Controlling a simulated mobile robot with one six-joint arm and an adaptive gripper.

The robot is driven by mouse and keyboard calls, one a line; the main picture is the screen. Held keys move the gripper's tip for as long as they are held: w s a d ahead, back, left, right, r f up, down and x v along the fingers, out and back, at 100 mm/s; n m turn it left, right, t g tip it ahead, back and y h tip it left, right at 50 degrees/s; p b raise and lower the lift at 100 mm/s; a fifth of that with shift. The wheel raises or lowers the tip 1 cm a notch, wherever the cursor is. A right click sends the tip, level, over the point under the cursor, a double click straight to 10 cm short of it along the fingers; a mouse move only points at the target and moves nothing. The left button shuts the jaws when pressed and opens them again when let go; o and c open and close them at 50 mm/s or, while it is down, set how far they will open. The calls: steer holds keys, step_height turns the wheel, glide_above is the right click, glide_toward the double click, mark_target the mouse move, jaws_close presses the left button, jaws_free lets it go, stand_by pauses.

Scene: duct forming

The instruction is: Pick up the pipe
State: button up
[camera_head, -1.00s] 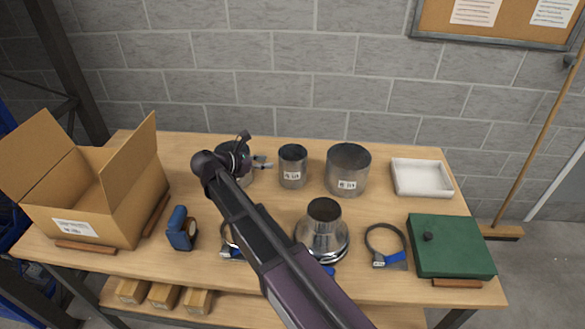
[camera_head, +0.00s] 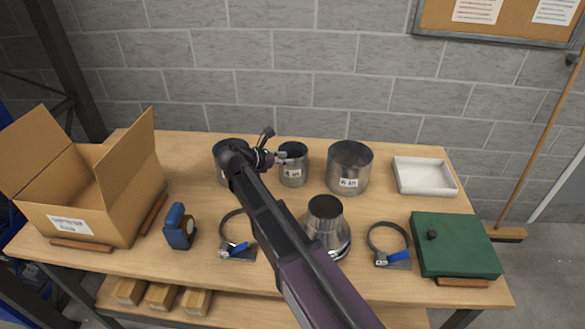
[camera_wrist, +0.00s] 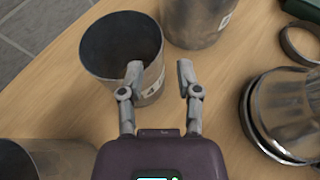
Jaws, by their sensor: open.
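Three open metal pipes stand upright along the back of the table. The middle, narrow labelled pipe (camera_head: 293,174) also shows in the wrist view (camera_wrist: 105,50). The large labelled pipe (camera_head: 349,166) is to its right and also in the wrist view (camera_wrist: 195,25). The left pipe (camera_head: 221,150) is partly hidden by my arm and cut off in the wrist view (camera_wrist: 62,158). My gripper (camera_head: 284,157) is open and empty beside the middle pipe. In the wrist view, the left finger of my gripper (camera_wrist: 160,74) overlaps that pipe's wall; I cannot tell whether they touch.
A metal reducer (camera_head: 325,222) stands in front, partly behind my arm.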

steer(key=shift+w+d, duration=0.2)
steer(key=shift+f, duration=0.15)
steer(key=shift+b+x, duration=1.05)
steer(key=shift+x, duration=1.7)
steer(key=shift+c, duration=0.2)
